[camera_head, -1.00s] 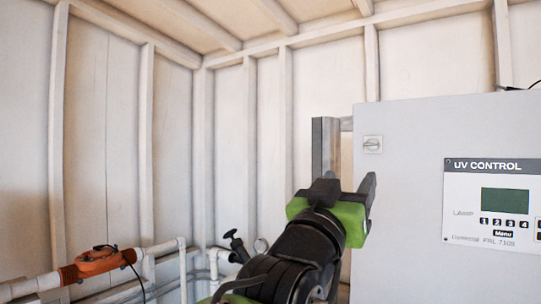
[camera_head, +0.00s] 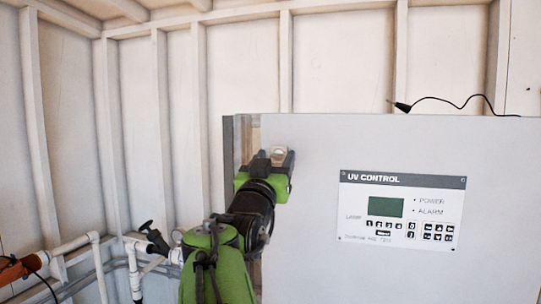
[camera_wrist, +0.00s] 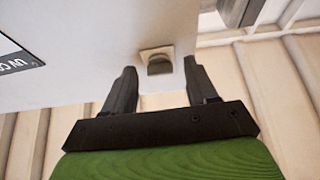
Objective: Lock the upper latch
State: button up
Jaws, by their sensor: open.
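The upper latch (camera_wrist: 158,60) is a small square plate with a rounded knob, near the edge of the grey cabinet door (camera_head: 470,260). In the wrist view it shows between and beyond my two fingers. In the head view the latch (camera_head: 278,151) is mostly hidden behind my gripper (camera_head: 274,156), close to the door's upper left corner. In the wrist view my gripper (camera_wrist: 158,80) is open and empty, with dark fingers apart on either side of the latch. I cannot tell whether a finger touches the door.
The UV CONTROL panel (camera_head: 402,207) is on the door to the right. A black cable with a probe (camera_head: 403,106) lies along the cabinet's top edge. White pipes (camera_head: 100,265) and a black valve handle (camera_head: 153,238) are at lower left. A grey post (camera_head: 228,160) stands left of the door.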

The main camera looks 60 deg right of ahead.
jog(key=c, duration=1.1)
jog(key=shift+o, duration=0.2)
jog(key=shift+n+t, duration=0.3)
jog(key=shift+n, duration=0.4)
jog(key=n+t, duration=0.1)
jog(key=n, duration=0.1)
jog(key=n+t+y, duration=0.1)
jog(key=n+t, duration=0.1)
jog(key=n, duration=0.1)
jog(key=shift+s+n+y, duration=0.2)
jog(key=shift+n+y, duration=0.1)
jog(key=n+t+y, duration=0.1)
jog(key=n, duration=0.2)
jog(key=n+t+y+b, duration=0.1)
jog(key=n, duration=0.2)
jog(key=shift+s+r, duration=0.1)
jog(key=n+y, duration=0.1)
jog(key=n, duration=0.4)
jog(key=shift+s+r+t+y, duration=0.1)
jog(key=shift+r+t+y, duration=0.1)
jog(key=shift+t+y, duration=0.15)
jog(key=shift+r+n+y+p, duration=0.1)
jog(key=shift+n+y+p, duration=0.65)
jog(key=shift+n, duration=1.35)
